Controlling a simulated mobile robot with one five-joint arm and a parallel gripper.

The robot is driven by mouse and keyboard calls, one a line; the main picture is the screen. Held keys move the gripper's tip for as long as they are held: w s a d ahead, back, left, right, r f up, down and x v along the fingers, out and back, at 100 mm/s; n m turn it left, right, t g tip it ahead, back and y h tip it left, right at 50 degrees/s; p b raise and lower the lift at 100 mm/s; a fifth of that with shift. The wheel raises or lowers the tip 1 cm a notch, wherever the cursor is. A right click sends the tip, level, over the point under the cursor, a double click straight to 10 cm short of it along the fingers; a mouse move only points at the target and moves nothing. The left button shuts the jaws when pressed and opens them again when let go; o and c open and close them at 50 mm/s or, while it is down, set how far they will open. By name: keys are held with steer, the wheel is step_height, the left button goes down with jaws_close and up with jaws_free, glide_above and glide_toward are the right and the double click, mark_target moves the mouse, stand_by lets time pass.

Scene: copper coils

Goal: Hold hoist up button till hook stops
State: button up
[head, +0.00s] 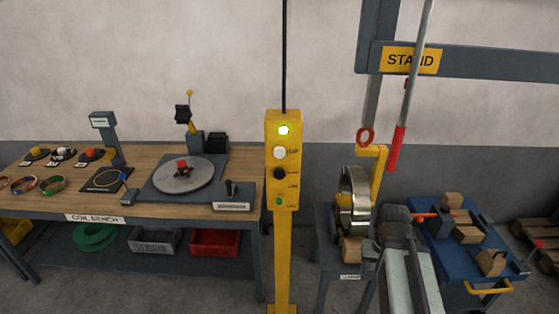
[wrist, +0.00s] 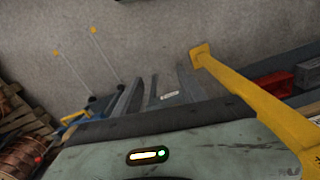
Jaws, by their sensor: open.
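The yellow hoist control box (head: 284,190) stands on a yellow post in the middle of the head view. Below are a white button (head: 279,152), labelled in print too small to read surely, and a black button (head: 280,173). A silver coil (head: 356,201) is at the hook, low by a grey stand. My gripper (head: 397,217) is open, right of the box and apart from the buttons. Its fingertips are not clear.
The coil bench (head: 140,197) with a turntable is at left. A blue cart (head: 470,250) with wooden blocks is at right. A grey rod with a red end (head: 396,150) hangs before the stand frame. The wrist view shows a yellow post (wrist: 245,88) at right.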

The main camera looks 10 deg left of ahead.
stand_by(0.4)
jaws_close()
stand_by(1.6)
